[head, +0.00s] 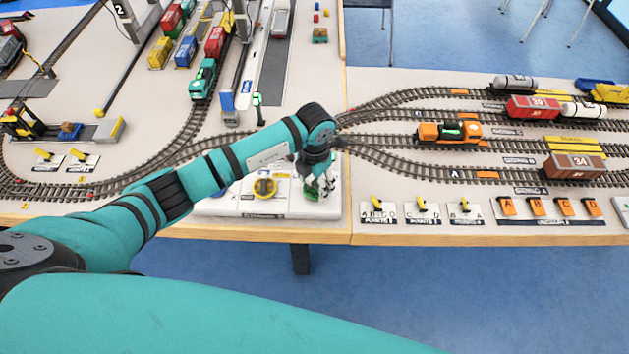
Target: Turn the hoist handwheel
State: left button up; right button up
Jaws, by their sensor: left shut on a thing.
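My left gripper (319,184) points down at the right end of a white control panel (222,207) on the table's front edge. It is shut on a small green handwheel (311,193), which the fingers and wrist largely hide. I take this to be the hoist handwheel, but the panel's lettering is too small to read. How far the handwheel is turned cannot be told. My right gripper is not in view.
Curved model tracks (410,142) run close behind the panel. A green signal post (258,108) stands behind my left arm. Orange locomotive (449,132) and wagons stand on the right tracks. Yellow point levers (422,207) line the front edge to the right.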

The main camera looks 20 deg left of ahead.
pick_arm(q)
jog(key=shift+a+f+m+b, duration=0.1)
jog(key=shift+f+m+b, duration=0.05)
jog(key=shift+m+b, duration=0.8)
jog(key=m+b, duration=0.8)
jog(key=b, duration=0.1)
jog(key=shift+w+m+b, duration=0.15)
jog(key=shift+m+b, duration=1.7)
jog(key=shift+r, duration=0.2)
jog(key=o, duration=1.2)
jog(key=shift+r, duration=0.1)
